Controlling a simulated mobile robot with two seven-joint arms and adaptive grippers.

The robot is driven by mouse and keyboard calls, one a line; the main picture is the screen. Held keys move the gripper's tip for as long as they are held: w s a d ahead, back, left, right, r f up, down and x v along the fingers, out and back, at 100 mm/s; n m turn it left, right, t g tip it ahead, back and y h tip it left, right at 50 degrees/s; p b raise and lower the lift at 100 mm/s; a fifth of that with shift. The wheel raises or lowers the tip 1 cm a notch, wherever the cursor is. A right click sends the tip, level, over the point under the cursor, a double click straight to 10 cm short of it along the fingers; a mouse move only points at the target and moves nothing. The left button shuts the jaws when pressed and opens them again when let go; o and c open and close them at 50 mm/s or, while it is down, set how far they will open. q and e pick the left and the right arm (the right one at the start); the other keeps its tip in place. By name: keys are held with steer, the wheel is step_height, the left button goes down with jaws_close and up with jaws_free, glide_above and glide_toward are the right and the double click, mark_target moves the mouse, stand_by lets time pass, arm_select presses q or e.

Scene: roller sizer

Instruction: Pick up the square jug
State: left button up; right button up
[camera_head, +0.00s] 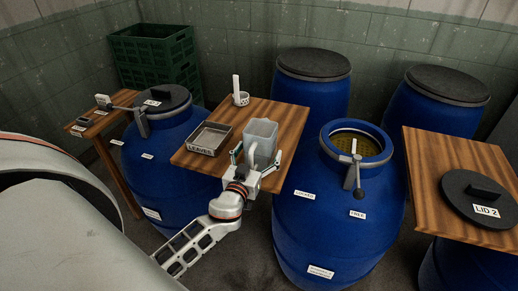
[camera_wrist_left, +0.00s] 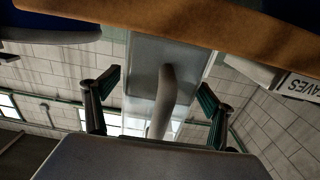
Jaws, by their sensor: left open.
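The square jug (camera_head: 262,129) is a grey, translucent, square-walled vessel standing upright on the small wooden table (camera_head: 290,116). My left gripper (camera_head: 256,161) is at the near edge of that table, in front of the jug. Its fingers are spread apart. In the left wrist view the jug (camera_wrist_left: 145,62) is straight ahead, and its pale upright handle (camera_wrist_left: 166,98) lies between the open fingers of the left gripper (camera_wrist_left: 160,88). I see no finger touching the handle. The right gripper is not in view.
A metal tray labelled LEAVES (camera_head: 209,138) sits left of the jug. A small cup with a white stick (camera_head: 241,98) stands behind. An open blue barrel (camera_head: 335,225) is at right, a lidded one (camera_head: 165,170) at left. LID 2 (camera_head: 478,197) lies on the right table.

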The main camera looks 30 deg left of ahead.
arm_select(q)
steer(key=shift+w, duration=0.25)
steer(key=c, duration=1.6)
steer(key=shift+r, duration=0.1)
steer(key=shift+c, duration=1.1)
